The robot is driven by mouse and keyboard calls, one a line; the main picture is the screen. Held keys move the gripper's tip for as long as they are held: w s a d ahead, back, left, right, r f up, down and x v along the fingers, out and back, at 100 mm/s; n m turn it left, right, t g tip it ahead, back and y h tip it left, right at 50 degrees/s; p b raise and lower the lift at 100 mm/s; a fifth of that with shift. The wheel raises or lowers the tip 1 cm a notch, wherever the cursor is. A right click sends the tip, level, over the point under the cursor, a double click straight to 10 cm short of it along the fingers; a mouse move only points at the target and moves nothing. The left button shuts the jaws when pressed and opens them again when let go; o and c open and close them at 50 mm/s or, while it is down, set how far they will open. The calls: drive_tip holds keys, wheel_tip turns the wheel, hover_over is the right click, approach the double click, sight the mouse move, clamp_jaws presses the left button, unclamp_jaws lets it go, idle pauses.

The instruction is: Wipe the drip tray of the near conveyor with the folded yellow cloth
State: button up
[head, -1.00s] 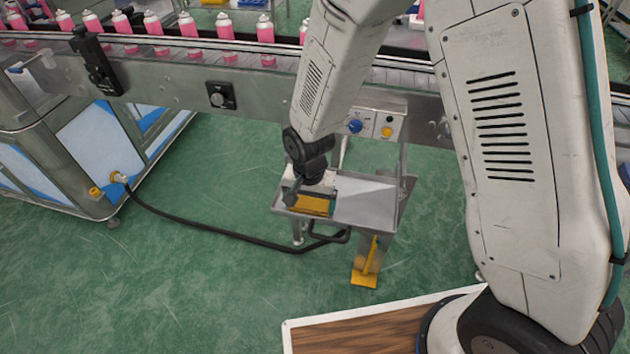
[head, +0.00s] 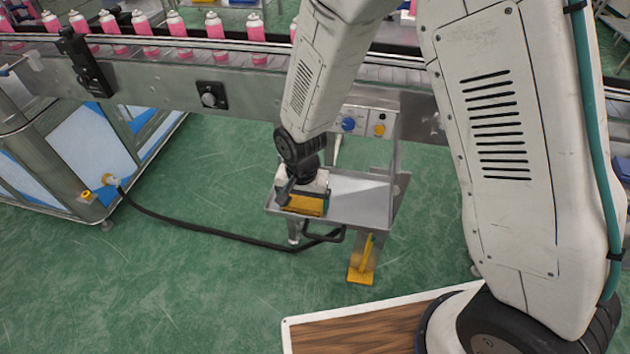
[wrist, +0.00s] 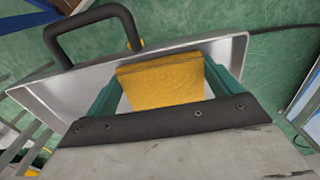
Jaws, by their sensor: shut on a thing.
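The folded yellow cloth (head: 305,204) is held between the teal fingers of my gripper (head: 306,203). In the wrist view the cloth (wrist: 162,82) fills the gap between the fingers (wrist: 163,88). The drip tray (head: 358,208) is a shallow grey metal tray under the near conveyor (head: 160,90). My gripper is over the tray's left end, low down; I cannot tell whether the cloth touches the floor of the tray. The tray's bare surface shows to the right of the gripper. In the wrist view the tray's rim (wrist: 217,41) runs beyond the cloth.
A black handle (head: 323,237) sticks out at the tray's front. A yellow pedal (head: 362,273) stands below it. A black hose (head: 205,231) runs over the green floor from the cabinet at left. A control box (head: 362,122) sits behind the tray. Pink cans (head: 213,27) line the conveyor.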

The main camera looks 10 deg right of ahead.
drive_tip(key=shift+s+d+f, duration=0.1)
drive_tip(key=shift+d+f, duration=0.05)
drive_tip(key=shift+d, duration=0.15)
drive_tip(key=shift+s+d, duration=0.15)
drive_tip(key=shift+d, duration=0.3)
drive_tip(key=shift+s, duration=0.15)
drive_tip(key=shift+a, duration=0.1)
drive_tip(key=shift+w+a+r, duration=0.25)
drive_tip(key=shift+w+a+f, duration=0.1)
drive_tip(key=shift+w+a, duration=0.15)
drive_tip(key=shift+a, duration=0.35)
drive_tip(key=shift+w+a, duration=0.25)
drive_tip(key=shift+a, duration=0.3)
drive_tip(key=shift+w+a+f, duration=0.15)
drive_tip(key=shift+a, duration=0.3)
drive_tip(key=shift+d+r, duration=0.1)
drive_tip(key=shift+r, duration=0.1)
drive_tip(key=shift+d+f, duration=0.15)
drive_tip(key=shift+d, duration=0.2)
drive_tip(key=shift+s+d, duration=0.45)
drive_tip(key=shift+d, duration=0.2)
drive_tip(key=shift+s+d, duration=0.3)
drive_tip(key=shift+d, duration=0.5)
drive_tip(key=shift+d+r, duration=0.2)
drive_tip(key=shift+a+r, duration=0.15)
drive_tip(key=shift+r, duration=3.75)
